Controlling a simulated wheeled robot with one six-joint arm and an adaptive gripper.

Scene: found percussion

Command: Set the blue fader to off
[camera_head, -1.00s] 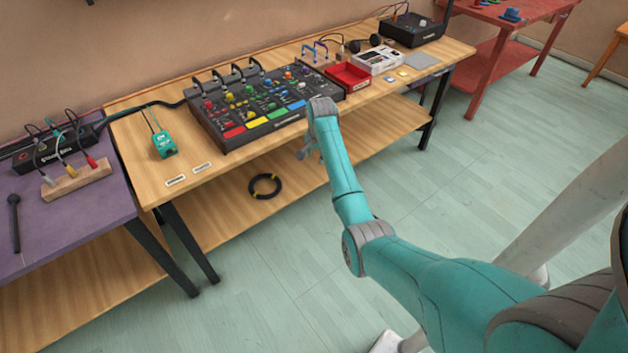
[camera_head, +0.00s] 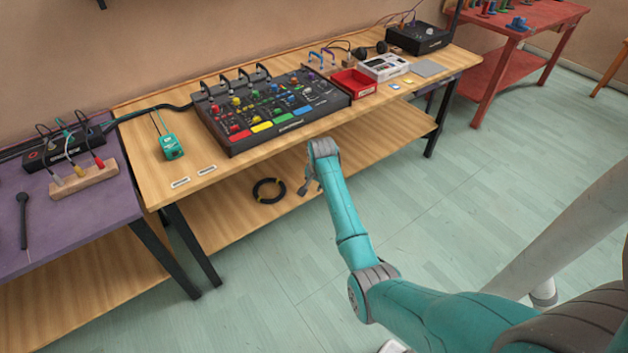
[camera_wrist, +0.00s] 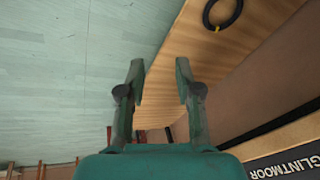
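A black mixer console (camera_head: 318,116) with many coloured knobs and coloured pads lies on the wooden table in the head view. The blue fader is too small to pick out among its controls. My gripper (camera_head: 309,187) hangs in front of the table's front edge, below and apart from the console. In the wrist view, my gripper (camera_wrist: 160,80) has its two fingers spread with nothing between them. The wrist view shows the floor, the lower shelf and, at lower right, a dark panel edge lettered GLINTMOOR (camera_wrist: 288,168).
A teal box (camera_head: 171,148) and two small labels stand left of the console. A red tray (camera_head: 354,84) and white box (camera_head: 384,67) stand to its right. A black cable coil (camera_head: 268,191) lies on the lower shelf. A purple table (camera_head: 100,205) adjoins at left. The front floor is clear.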

